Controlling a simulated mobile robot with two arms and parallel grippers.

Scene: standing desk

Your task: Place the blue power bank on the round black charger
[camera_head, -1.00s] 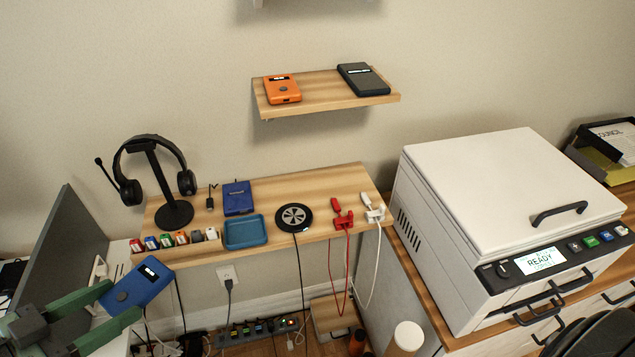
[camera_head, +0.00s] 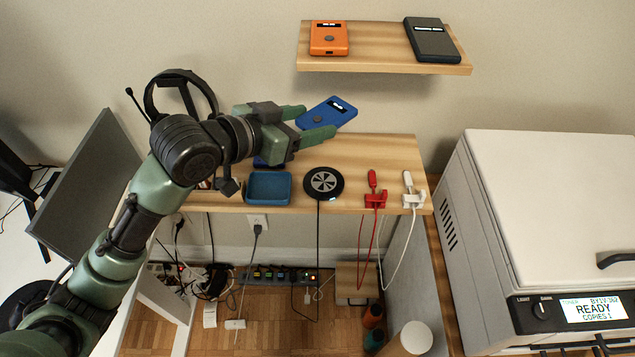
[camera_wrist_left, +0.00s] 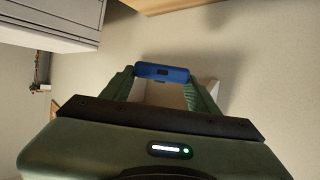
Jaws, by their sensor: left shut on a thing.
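My left gripper (camera_head: 312,122) is shut on the blue power bank (camera_head: 328,113), which has a small lit display and a round button. It holds the bank tilted in the air, above and behind the round black charger (camera_head: 323,183) in the head view. In the left wrist view the blue power bank (camera_wrist_left: 162,73) shows end-on between the two green fingers. The charger lies flat on the lower wooden shelf, has a light fan-like pattern on top and a cable hanging from its front edge. Nothing lies on it. My right gripper is not in view.
A blue tray (camera_head: 268,188) sits left of the charger. The upper shelf (camera_head: 378,60) bears an orange (camera_head: 329,38) and a dark device (camera_head: 431,39). My arm partly hides the headphones (camera_head: 180,90).

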